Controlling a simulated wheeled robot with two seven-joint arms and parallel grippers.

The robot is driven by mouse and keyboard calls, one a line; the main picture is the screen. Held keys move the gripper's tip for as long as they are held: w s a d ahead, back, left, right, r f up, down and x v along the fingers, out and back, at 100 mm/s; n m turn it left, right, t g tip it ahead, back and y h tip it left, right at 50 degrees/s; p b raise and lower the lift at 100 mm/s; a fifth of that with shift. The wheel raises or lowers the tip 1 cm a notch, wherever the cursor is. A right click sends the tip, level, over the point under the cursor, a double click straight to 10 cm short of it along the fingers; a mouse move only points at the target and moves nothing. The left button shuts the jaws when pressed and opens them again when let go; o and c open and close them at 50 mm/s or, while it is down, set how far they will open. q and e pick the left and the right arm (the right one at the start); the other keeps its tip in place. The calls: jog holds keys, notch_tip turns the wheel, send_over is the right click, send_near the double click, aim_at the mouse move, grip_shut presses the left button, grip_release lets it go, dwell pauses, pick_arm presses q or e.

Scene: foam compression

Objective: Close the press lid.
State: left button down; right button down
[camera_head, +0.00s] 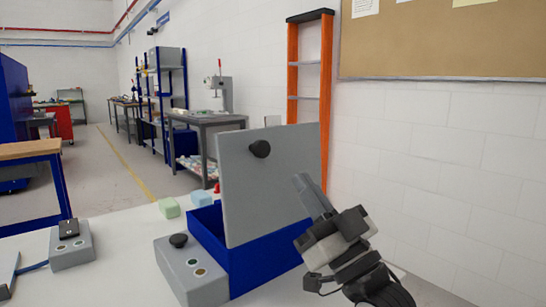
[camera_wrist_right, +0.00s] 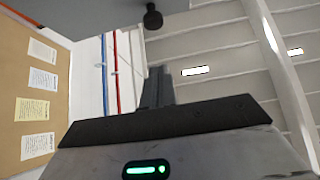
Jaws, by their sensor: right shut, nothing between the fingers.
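The press is a blue box (camera_head: 268,262) on the white table, with a flat grey lid (camera_head: 270,180) standing open, nearly upright. A black knob (camera_head: 260,149) is on the lid's near face, towards its upper left. My right gripper (camera_head: 303,182) is shut and empty. It points up and left in front of the lid's right part; I cannot tell whether it touches. In the right wrist view the closed fingers (camera_wrist_right: 157,86) point up, and a black round knob (camera_wrist_right: 152,18), seemingly the lid's, is beyond their tips. My left gripper is not in view.
A grey control box (camera_head: 190,270) with a black knob stands left of the press. Another grey box (camera_head: 72,246) is farther left. White table (camera_head: 125,240) is clear between the boxes.

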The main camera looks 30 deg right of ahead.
aim_at(263, 143)
jog(key=shift+w+a+r+p, duration=0.15)
jog(key=shift+w+r, duration=0.3)
jog(key=shift+w, duration=0.9)
jog(key=shift+w+a+r+p, duration=0.15)
jog(key=shift+w+r, duration=0.3)
jog(key=shift+w, duration=0.85)
jog(key=shift+w+a+r+p, duration=0.15)
jog(key=shift+w+r, duration=0.3)
jog(key=shift+w, duration=0.9)
jog(key=shift+d, duration=0.1)
